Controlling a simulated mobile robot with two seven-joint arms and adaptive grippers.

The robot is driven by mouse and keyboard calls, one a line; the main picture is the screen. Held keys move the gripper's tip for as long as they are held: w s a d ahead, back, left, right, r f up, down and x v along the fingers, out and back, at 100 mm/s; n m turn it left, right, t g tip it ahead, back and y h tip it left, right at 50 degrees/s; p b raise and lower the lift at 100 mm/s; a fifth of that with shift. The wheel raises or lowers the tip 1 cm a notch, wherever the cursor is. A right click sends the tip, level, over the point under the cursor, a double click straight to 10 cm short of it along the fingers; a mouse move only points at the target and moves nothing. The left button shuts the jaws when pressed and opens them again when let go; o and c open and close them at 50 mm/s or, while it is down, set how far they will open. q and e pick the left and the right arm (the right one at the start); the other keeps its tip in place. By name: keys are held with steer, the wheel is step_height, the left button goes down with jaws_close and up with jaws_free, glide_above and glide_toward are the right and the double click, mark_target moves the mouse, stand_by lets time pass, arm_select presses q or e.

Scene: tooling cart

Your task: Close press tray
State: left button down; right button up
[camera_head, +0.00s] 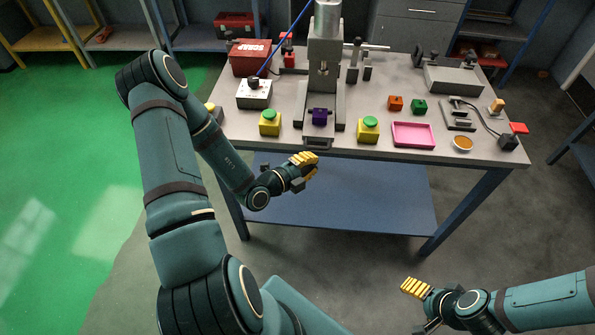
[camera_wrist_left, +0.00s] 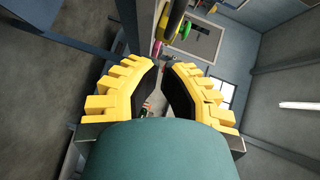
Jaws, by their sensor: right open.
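The press (camera_head: 325,50) stands at the middle of the cart. Its tray (camera_head: 318,143) is a grey slide with a front handle at the cart's near edge. A purple block (camera_head: 320,116) sits above it in the press. My left gripper (camera_head: 307,160) is just in front of and below the tray handle, apparently not touching it. In the left wrist view its yellow fingers (camera_wrist_left: 160,70) have a narrow gap between them, with nothing held. My right gripper (camera_head: 416,288) is open and empty, low at the right, away from the cart.
Two yellow boxes with green buttons (camera_head: 270,122) (camera_head: 368,129) flank the press. A pink tray (camera_head: 413,135), an orange block (camera_head: 396,103), a green block (camera_head: 419,106) and a small bowl (camera_head: 462,144) lie to the right. A red box (camera_head: 250,58) stands at the back left.

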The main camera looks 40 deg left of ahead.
mark_target(319, 129)
arm_select(q)
steer(key=shift+w+a+f, duration=0.2)
steer(key=shift+w+a, duration=0.3)
steer(key=shift+w, duration=0.15)
steer(key=shift+w+a+f, duration=0.15)
steer(key=shift+w+a, duration=0.3)
steer(key=shift+w, duration=0.15)
steer(key=w+a, duration=0.2)
steer(key=w, duration=0.1)
steer(key=shift+w+a, duration=0.1)
steer(key=shift+w, duration=0.15)
steer(key=shift+s, duration=0.1)
